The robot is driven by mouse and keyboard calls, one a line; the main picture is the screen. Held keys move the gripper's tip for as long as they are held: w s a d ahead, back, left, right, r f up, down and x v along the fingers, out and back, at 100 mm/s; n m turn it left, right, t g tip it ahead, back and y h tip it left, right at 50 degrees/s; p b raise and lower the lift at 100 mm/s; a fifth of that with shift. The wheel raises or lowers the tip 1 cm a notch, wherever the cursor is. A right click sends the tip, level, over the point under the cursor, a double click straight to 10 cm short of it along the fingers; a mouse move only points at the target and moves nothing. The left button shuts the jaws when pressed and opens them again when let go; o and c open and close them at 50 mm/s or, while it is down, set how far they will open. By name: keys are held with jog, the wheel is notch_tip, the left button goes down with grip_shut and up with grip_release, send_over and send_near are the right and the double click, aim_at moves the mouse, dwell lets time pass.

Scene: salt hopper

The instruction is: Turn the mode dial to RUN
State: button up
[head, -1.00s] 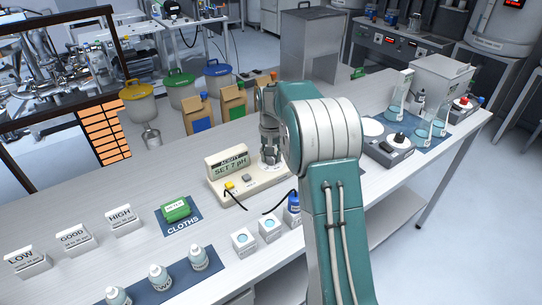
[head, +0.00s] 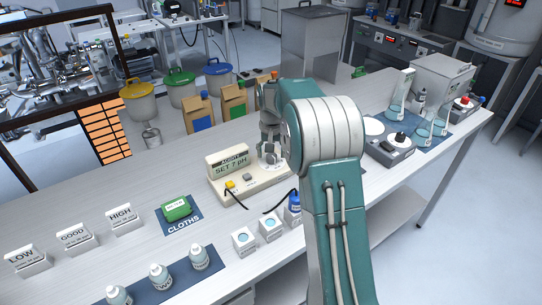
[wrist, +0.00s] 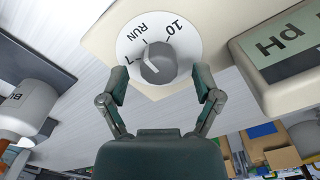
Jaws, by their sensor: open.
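The mode dial is a grey knob (wrist: 158,64) on a white disc (wrist: 186,42) marked 7, RUN and 10. A pale line on the knob lies on its side towards the 7, and RUN is beside the 7. My gripper (wrist: 160,84) is open, one finger on each side of the knob's near side, with no clear contact. In the head view, my gripper (head: 270,150) hangs over the right end of the cream meter (head: 251,184) and partly hides the dial. The meter's display (head: 229,162) reads "SET 7 pH".
A yellow button (head: 230,185) and a grey button (head: 248,177) sit left of the dial. Dark cables lie in front of the meter. Paper bags (head: 233,101) stand behind.

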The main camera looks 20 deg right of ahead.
aim_at(271, 155)
notch_tip(271, 155, up, 11)
dwell(0.3)
jog(key=s+a+r+n+t, duration=0.1)
jog(key=s+a+r, duration=0.3)
jog(key=s, duration=0.4)
jog(key=s+a+r+n+t, duration=0.15)
jog(key=s+a+r, duration=0.25)
jog(key=s, duration=0.4)
jog(key=s+a+f+n+t, duration=0.1)
jog(key=s+a+f, duration=0.1)
jog(key=s, duration=0.7)
jog(key=s+a+f+n+t, duration=0.1)
jog(key=s+a+f+t, duration=0.1)
jog(key=s, duration=0.7)
jog(key=shift+f, duration=0.8)
